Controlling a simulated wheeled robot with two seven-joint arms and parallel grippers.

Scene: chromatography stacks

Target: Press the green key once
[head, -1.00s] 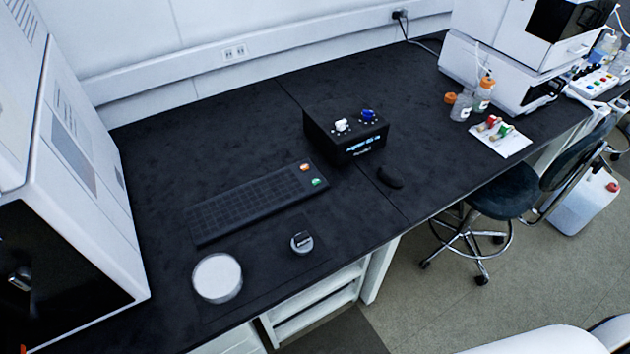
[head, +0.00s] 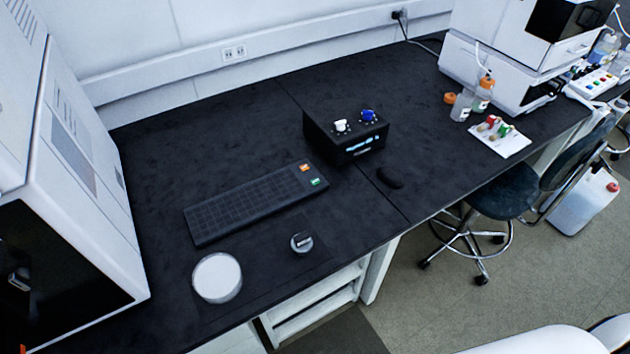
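The green key (head: 316,182) is a small key at the right end of a dark keyboard (head: 250,204) lying on the black bench. An orange key (head: 304,168) sits just behind it. Nothing touches or covers the green key. Neither of my grippers shows in the head view. A white shape at the bottom right edge is cut off, and I cannot tell what it is.
A black box with a white and a blue knob (head: 346,138) stands right of the keyboard, with a black mouse (head: 390,177) in front. A round white dish (head: 217,278) and a small round dark-topped item (head: 301,242) lie nearer the front edge. White instruments flank the bench.

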